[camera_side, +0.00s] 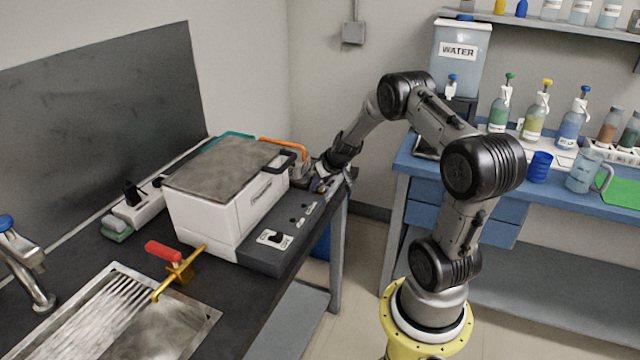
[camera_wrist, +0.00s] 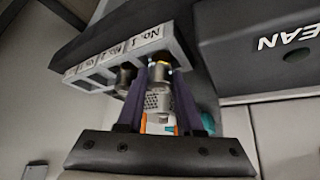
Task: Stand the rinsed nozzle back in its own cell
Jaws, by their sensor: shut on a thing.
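My gripper (camera_wrist: 158,92) is shut on a metal nozzle (camera_wrist: 157,101) with a perforated grey body and orange and white parts. The nozzle's far end is at the grey rack (camera_wrist: 96,85), beside the label that seems to read No. 1. I cannot tell whether that end is inside the cell or just in front of it. Another dark metal nozzle (camera_wrist: 125,76) sits in the neighbouring cell to the left. In the side view my gripper (camera_side: 322,183) is low at the far right end of the dark counter, and the nozzle is too small to make out.
A white box-shaped machine (camera_side: 225,190) with a dark control panel (camera_side: 282,233) stands close to my gripper. The blue bench (camera_side: 400,165) with bottles is to the right.

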